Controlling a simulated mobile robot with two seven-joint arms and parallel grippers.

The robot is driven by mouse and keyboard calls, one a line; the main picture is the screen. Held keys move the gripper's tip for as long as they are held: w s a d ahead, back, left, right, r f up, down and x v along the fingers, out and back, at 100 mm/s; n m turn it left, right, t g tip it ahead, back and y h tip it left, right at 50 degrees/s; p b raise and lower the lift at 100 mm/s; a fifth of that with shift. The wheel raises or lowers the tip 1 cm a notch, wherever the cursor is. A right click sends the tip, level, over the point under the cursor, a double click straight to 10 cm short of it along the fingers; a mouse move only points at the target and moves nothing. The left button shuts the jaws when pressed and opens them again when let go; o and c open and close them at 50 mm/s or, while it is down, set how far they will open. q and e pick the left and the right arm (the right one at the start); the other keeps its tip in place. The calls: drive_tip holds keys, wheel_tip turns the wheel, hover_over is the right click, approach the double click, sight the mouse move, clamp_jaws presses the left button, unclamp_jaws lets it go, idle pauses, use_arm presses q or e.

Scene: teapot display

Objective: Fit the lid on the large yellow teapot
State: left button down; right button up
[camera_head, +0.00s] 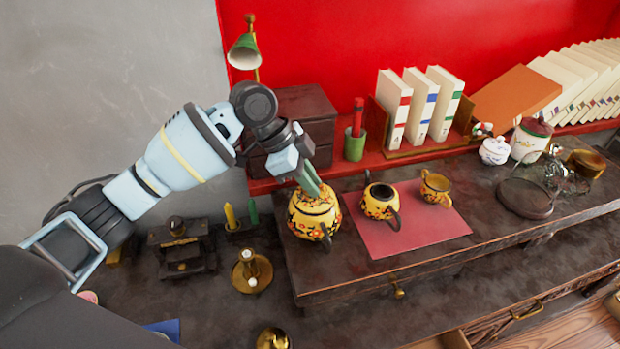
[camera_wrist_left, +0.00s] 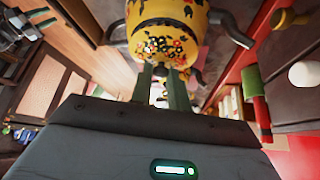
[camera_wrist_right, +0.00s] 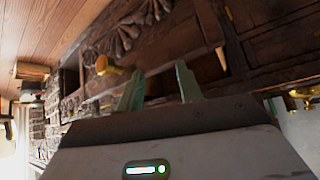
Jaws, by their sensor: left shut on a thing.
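The large yellow teapot (camera_head: 314,222), with a floral pattern and dark handle, stands on the dark raised shelf, left of the red mat. My left gripper (camera_head: 309,184) is directly above it, pointing down. In the left wrist view, the fingers (camera_wrist_left: 162,88) are shut on the dark knob of the flowered yellow lid (camera_wrist_left: 168,46). The teapot (camera_wrist_left: 150,12) shows just beyond the lid. The lid is at the teapot's top; I cannot tell whether it is seated. My right gripper (camera_wrist_right: 160,85) is open and empty, in front of carved dark wood.
A smaller open yellow teapot (camera_head: 379,208) and a yellow cup (camera_head: 436,188) stand on the red mat (camera_head: 420,232). A green cup (camera_head: 354,146) with a red stick and several books are behind. Brass candlesticks (camera_head: 251,272) stand at lower left.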

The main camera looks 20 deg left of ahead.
use_arm(q)
drive_tip(key=shift+f, duration=0.2)
drive_tip(key=c, duration=1.3)
unclamp_jaws()
drive_tip(key=shift+o, duration=0.2)
drive_tip(key=w+v, duration=0.1)
drive_tip(key=v, duration=0.6)
drive_tip(key=shift+s+a+r, duration=0.25)
drive_tip(key=shift+s+r, duration=0.1)
drive_tip(key=shift+s, duration=0.2)
drive_tip(key=shift+f, duration=0.1)
